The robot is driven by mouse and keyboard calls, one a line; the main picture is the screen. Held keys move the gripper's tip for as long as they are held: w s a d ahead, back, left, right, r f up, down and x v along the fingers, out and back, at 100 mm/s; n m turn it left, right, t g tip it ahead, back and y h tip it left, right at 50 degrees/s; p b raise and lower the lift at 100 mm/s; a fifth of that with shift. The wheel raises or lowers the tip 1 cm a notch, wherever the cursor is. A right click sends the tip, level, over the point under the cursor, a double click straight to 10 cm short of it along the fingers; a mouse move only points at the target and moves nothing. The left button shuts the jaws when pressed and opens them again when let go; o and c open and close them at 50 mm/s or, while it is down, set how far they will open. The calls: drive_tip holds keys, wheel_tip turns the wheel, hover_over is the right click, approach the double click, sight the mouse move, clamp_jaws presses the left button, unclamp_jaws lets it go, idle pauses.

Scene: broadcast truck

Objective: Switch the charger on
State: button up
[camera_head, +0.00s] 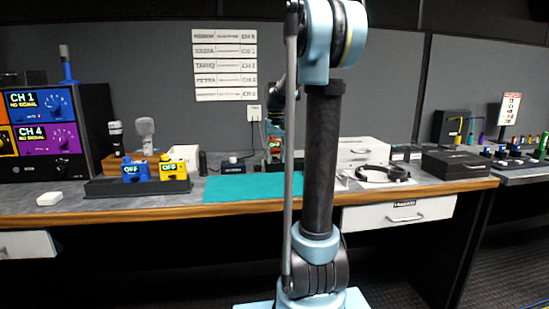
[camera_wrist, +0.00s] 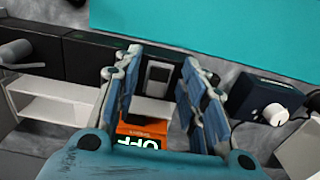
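The charger appears to be the black unit in the wrist view, with a pale-framed rocker switch (camera_wrist: 158,74) on its face near the teal mat. An orange pack (camera_wrist: 140,133) reading OFF sits just below the switch in that picture. My gripper (camera_wrist: 148,76) is open and empty, its blue-padded fingers on either side of the switch and pack. I cannot tell whether the fingertips touch the charger, or which way the rocker is set. In the head view my gripper is mostly hidden behind my arm, above the orange pack (camera_head: 275,143).
The teal mat (camera_head: 235,189) lies clear at the bench front. A black box with a white knob (camera_wrist: 276,114) stands right of my fingers in the wrist view. A tray (camera_head: 108,188) with blue (camera_head: 135,172) and yellow (camera_head: 173,171) OFF packs stands left. Headphones (camera_head: 383,173) lie right.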

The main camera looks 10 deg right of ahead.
sight(275, 158)
clamp_jaws()
drive_tip(key=shift+w, duration=0.1)
drive_tip(key=shift+w+r+g, duration=0.1)
drive_tip(key=shift+w+g, duration=0.05)
drive_tip(key=shift+g, duration=0.55)
unclamp_jaws()
drive_tip(key=shift+r, duration=0.1)
wheel_tip(275, 158, up, 12)
drive_tip(key=w, duration=0.1)
drive_tip(key=shift+w+f, duration=0.2)
drive_tip(key=shift+w, duration=0.15)
